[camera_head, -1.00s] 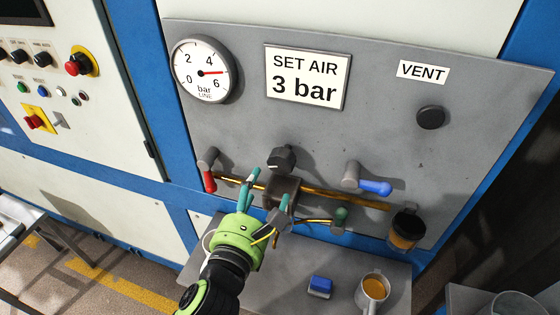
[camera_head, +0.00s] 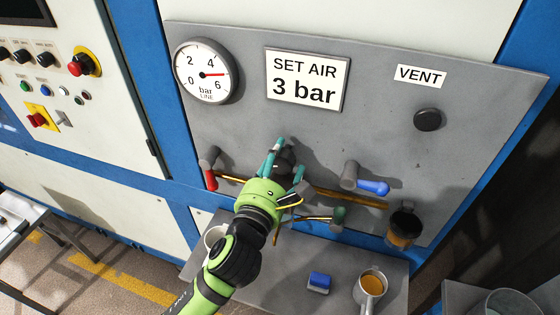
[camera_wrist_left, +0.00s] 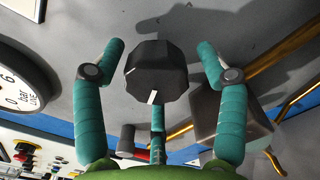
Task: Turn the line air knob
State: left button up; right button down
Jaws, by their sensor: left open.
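The line air knob (camera_wrist_left: 156,72) is dark and faceted with a white mark, and sits between the open fingers of my left gripper (camera_wrist_left: 158,75) in the left wrist view. The fingers are on both sides of it with gaps showing. In the head view the knob (camera_head: 287,158) is partly hidden by my left gripper (camera_head: 288,160). The line gauge (camera_head: 206,72) has a red needle pointing right, between 4 and 6. The sign (camera_head: 306,79) reads "SET AIR 3 bar". My right gripper is not in view.
A red-handled valve (camera_head: 210,177) is left of the knob and a blue-handled valve (camera_head: 371,187) right of it. Brass pipes run below. A black vent button (camera_head: 428,120) is at the right. A shelf below holds a blue block (camera_head: 319,283) and a cup (camera_head: 369,291).

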pick_arm(q)
jog(key=c, duration=1.1)
jog(key=shift+f, duration=0.1)
